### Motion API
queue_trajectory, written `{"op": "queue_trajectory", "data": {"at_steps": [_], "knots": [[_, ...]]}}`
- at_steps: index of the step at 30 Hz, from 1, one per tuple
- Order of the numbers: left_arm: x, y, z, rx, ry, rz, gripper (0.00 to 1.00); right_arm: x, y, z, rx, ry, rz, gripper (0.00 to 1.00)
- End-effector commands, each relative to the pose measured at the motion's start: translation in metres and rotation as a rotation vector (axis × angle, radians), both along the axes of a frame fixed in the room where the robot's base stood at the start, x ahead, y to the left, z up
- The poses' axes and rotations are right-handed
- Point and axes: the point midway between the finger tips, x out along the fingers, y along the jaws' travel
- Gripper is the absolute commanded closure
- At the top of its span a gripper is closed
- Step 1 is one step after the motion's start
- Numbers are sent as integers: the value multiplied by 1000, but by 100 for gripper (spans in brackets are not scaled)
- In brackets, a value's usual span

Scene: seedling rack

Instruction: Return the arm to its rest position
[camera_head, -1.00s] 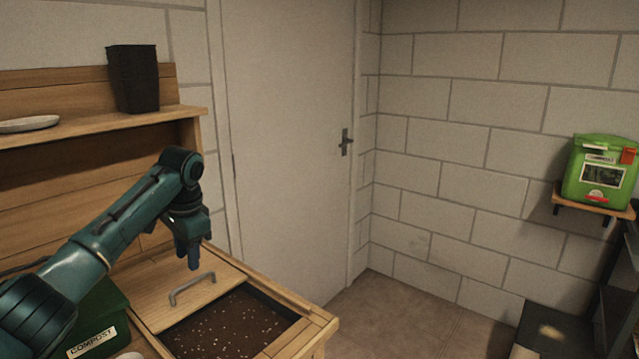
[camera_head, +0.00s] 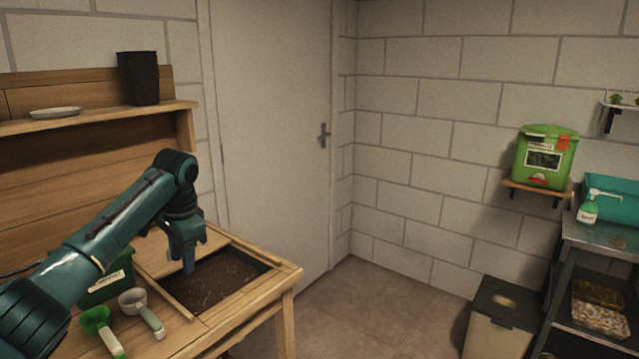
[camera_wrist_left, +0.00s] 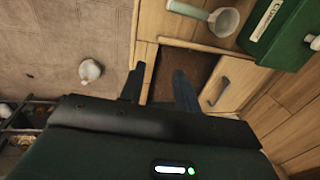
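My left gripper (camera_head: 188,262) hangs over the soil bin in the wooden potting bench, fingers pointing down. In the left wrist view its two fingers (camera_wrist_left: 158,88) stand apart with nothing between them. The soil bin's wooden frame (camera_head: 262,284) surrounds dark soil, and a sliding wooden lid (camera_wrist_left: 214,92) with a handle covers part of it. My left arm reaches in from the left side. My right gripper is in neither view.
A green compost box (camera_head: 104,290), a green scoop (camera_head: 98,320) and a white scoop (camera_head: 140,308) lie left of the bin. A black pot (camera_head: 138,78) and a white saucer (camera_head: 56,113) sit on the shelf.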

Motion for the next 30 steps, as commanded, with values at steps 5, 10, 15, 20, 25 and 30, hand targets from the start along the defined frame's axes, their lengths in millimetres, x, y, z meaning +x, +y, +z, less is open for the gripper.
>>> {"op": "queue_trajectory", "data": {"at_steps": [5, 10, 15, 20, 25, 30], "knots": [[-3, -30, -68, -35, -42, -50, 68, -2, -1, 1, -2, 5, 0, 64], [-16, -62, -133, -93, -97, -87, 68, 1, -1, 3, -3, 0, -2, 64], [-49, -104, -206, -200, -180, -110, 68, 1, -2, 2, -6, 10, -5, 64], [-100, -142, -263, -334, -280, -87, 68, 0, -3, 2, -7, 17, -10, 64], [-163, -165, -296, -469, -395, -13, 68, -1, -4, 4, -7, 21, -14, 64], [-227, -168, -304, -569, -518, 93, 68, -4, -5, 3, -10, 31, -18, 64]]}}
